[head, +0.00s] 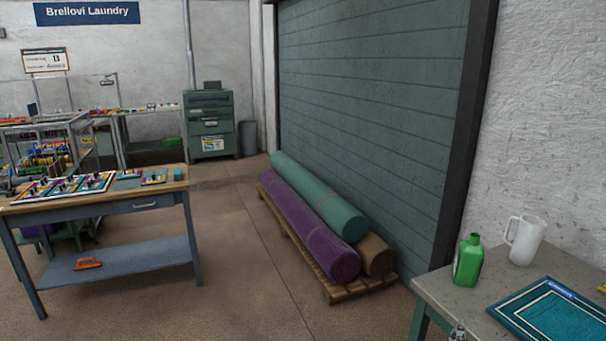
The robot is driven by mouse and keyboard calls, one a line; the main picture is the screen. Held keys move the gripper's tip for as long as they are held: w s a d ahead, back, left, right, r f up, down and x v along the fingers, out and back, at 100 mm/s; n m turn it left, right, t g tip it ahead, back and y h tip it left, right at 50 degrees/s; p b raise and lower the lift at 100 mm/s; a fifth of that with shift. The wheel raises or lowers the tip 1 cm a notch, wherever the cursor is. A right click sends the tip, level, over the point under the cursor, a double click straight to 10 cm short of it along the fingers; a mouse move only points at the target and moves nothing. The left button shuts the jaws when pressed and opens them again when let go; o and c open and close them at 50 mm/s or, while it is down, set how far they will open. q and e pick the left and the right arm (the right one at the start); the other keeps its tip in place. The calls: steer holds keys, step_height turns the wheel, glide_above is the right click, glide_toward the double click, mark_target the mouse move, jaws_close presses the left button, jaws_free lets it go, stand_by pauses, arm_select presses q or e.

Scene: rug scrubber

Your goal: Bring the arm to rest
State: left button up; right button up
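A small grey metallic piece (458,331) shows at the bottom edge, in front of the right-hand table. It may be the tip of my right gripper, but too little of it shows to tell whether it is open or shut. My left gripper is not in the head view. On the grey table (455,290) at the lower right stand a green bottle (468,262) and a white jug (525,241). A teal rug or mat with a pale border (550,315) lies flat in front of them.
Rolled rugs in purple (300,225), teal (318,197) and brown (376,257) lie on a wooden pallet (340,291) by the shutter (370,90). A workbench (150,200) with colourful pieces stands at left. The floor between workbench and pallet is clear.

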steer(key=s+a+f+m+g+y, duration=0.1)
steer(key=s+a+f+m+g, duration=0.2)
steer(key=s+f+m, duration=0.3)
steer(key=s+a+f+m+g+y, duration=0.1)
steer(key=s+a+f+m+g, duration=0.25)
steer(key=s+m, duration=0.45)
steer(key=s+a+f+m+g+y, duration=0.2)
steer(key=s+a+m+g+y, duration=0.1)
steer(key=s+a+m, duration=0.4)
steer(key=s+a+f+m+g+y, duration=0.2)
steer(key=s+a+m, duration=0.25)
steer(key=s, duration=0.35)
step_height(320, 180, down, 28)
steer(key=s+r+g, duration=0.1)
steer(key=s+g, duration=0.1)
steer(key=s, duration=0.1)
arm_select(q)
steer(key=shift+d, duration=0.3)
arm_select(e)
steer(key=s+d+f, duration=0.1)
steer(key=s+f, duration=0.6)
steer(key=s, duration=0.1)
steer(key=s+d+f, duration=0.2)
steer(key=s+f, duration=0.6)
steer(key=shift+d+g, duration=0.25)
steer(key=shift+g, duration=0.2)
